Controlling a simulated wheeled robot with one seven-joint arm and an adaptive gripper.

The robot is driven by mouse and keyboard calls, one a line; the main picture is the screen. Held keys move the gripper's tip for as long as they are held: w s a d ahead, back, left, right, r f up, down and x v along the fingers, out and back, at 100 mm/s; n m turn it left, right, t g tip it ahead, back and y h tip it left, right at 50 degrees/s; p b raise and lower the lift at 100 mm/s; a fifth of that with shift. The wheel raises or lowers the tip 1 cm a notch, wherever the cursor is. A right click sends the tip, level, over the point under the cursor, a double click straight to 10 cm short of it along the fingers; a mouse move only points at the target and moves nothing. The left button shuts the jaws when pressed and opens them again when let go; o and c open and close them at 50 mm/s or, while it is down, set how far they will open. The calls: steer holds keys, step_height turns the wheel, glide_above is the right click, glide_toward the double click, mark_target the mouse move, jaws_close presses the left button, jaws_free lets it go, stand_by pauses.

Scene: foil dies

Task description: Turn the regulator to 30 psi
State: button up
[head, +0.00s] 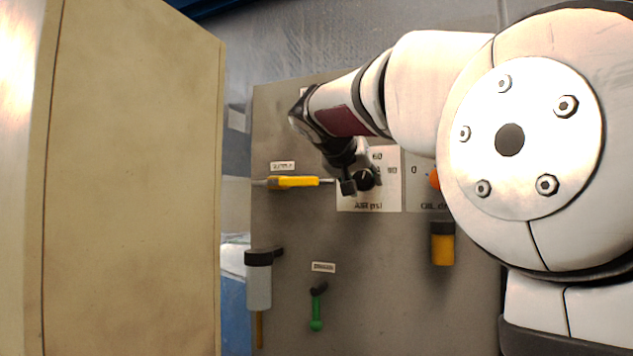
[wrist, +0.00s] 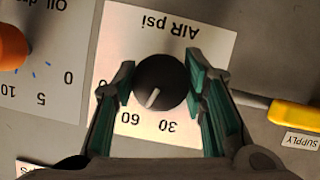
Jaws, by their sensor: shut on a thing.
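The regulator is a round black knob (wrist: 160,84) on a white plate (wrist: 210,45) marked "AIR psi", upside down in the wrist view. Its white pointer line lies between the 60 and 30 marks, nearer 60. My gripper (wrist: 160,88) is shut on the knob, with a green-padded finger on each side. In the head view, the knob (head: 365,181) shows beside the fingers of my gripper (head: 359,177), and the plate (head: 372,204) is partly covered by my gripper, which hides its 30 mark.
A yellow supply valve handle (head: 293,182) lies left of the plate. An orange knob (head: 435,180) is to the right on the oil plate. A large beige cabinet (head: 130,180) stands at the left.

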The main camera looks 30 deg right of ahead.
steer(key=shift+a+n+g+h, duration=0.1)
steer(key=shift+n+g+h, duration=0.5)
steer(key=shift+n, duration=0.6)
steer(key=shift+n+g+h+p, duration=0.45)
steer(key=shift+n+h, duration=0.45)
steer(key=shift+n, duration=0.7)
steer(key=o, duration=1.2)
steer(key=shift+c, duration=0.2)
steer(key=v, duration=1.2)
steer(key=shift+f, duration=0.1)
